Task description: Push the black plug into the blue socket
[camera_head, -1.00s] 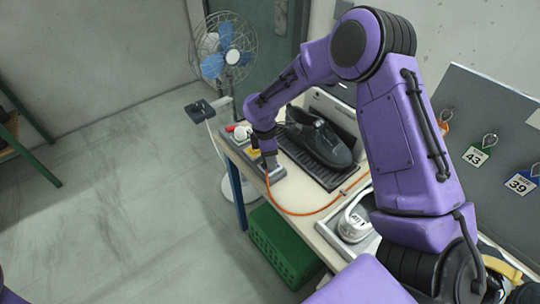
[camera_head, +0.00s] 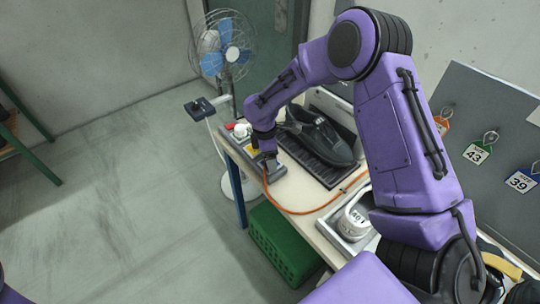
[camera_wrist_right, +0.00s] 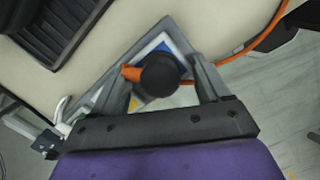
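The black plug (camera_wrist_right: 160,74), round from above with an orange cable, is in the right wrist view. It sits over the blue socket (camera_wrist_right: 170,46), of which only a blue and white part shows. The plug hides whether it is fully seated. My right gripper (camera_wrist_right: 163,80) has its two fingers on either side of the plug, with gaps visible, so it looks open. In the head view my right gripper (camera_head: 268,163) is low over the grey holder on the bench, hiding the plug. My left gripper is not in view.
The orange cable (camera_head: 305,212) curves along the bench. A white object (camera_head: 355,217) sits in a tray nearer me. A green crate (camera_head: 283,243) is under the bench, a fan (camera_head: 222,50) behind.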

